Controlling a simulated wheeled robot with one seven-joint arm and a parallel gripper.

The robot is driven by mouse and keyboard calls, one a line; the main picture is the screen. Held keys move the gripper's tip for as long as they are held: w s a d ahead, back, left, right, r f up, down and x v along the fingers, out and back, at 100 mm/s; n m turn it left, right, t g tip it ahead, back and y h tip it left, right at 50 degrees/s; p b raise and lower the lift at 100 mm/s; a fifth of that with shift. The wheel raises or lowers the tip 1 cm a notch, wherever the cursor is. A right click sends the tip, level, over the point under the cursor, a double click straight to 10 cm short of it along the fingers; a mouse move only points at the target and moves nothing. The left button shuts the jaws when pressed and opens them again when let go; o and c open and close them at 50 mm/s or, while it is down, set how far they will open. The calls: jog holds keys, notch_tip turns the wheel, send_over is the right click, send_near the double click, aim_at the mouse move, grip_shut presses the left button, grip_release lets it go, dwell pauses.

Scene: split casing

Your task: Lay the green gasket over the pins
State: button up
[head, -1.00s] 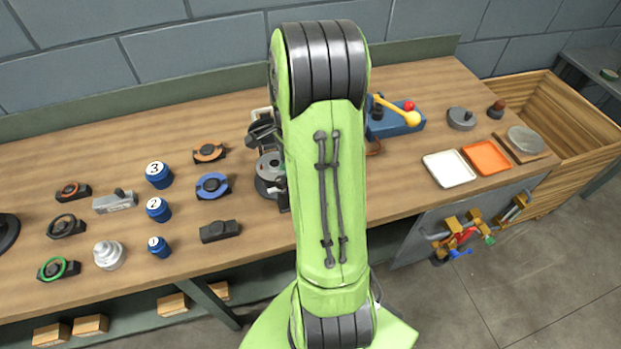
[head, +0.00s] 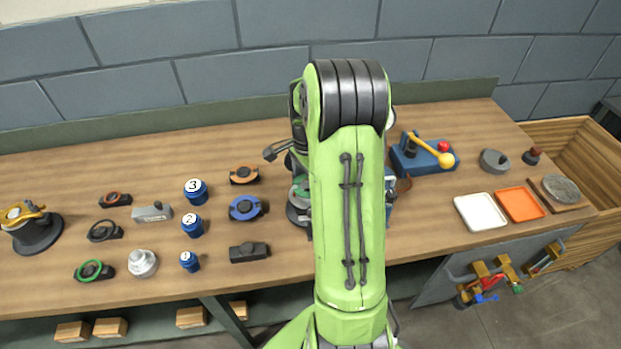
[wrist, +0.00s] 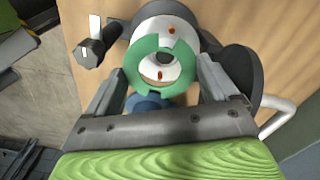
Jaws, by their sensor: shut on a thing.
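The green gasket (wrist: 136,65) is a flat ring with a notched inner edge. My gripper (wrist: 163,70) is shut on it, one finger at each side. In the wrist view the gasket lies across a pale round casing part (wrist: 150,24). One copper pin (wrist: 172,30) shows beyond the ring's far edge, and another (wrist: 160,76) shows inside its opening. I cannot tell whether the gasket touches the casing or hangs above it. In the head view a bit of green (head: 301,189) shows at the casing, and my arm hides the gripper.
A dark handle (wrist: 90,50) stands left of the casing in the wrist view. In the head view, blue numbered cans (head: 192,225) and clamp-like parts stand left. A blue lever press (head: 425,157), white tray (head: 480,212) and orange tray (head: 520,204) are right.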

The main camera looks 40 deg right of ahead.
aim_at(308, 188)
jog(key=shift+w+r+t, duration=0.1)
jog(key=shift+w+t, duration=0.2)
jog(key=shift+w, duration=0.25)
jog(key=shift+s+a+f+b, duration=0.15)
jog(key=shift+f+b, duration=0.3)
jog(key=shift+b, duration=0.1)
notch_tip(308, 188, down, 3)
jog(key=shift+r+b, duration=0.1)
jog(key=shift+b, duration=1)
jog(key=shift+s, duration=0.2)
jog(key=shift+c, duration=1.4)
jog(key=shift+f, duration=0.2)
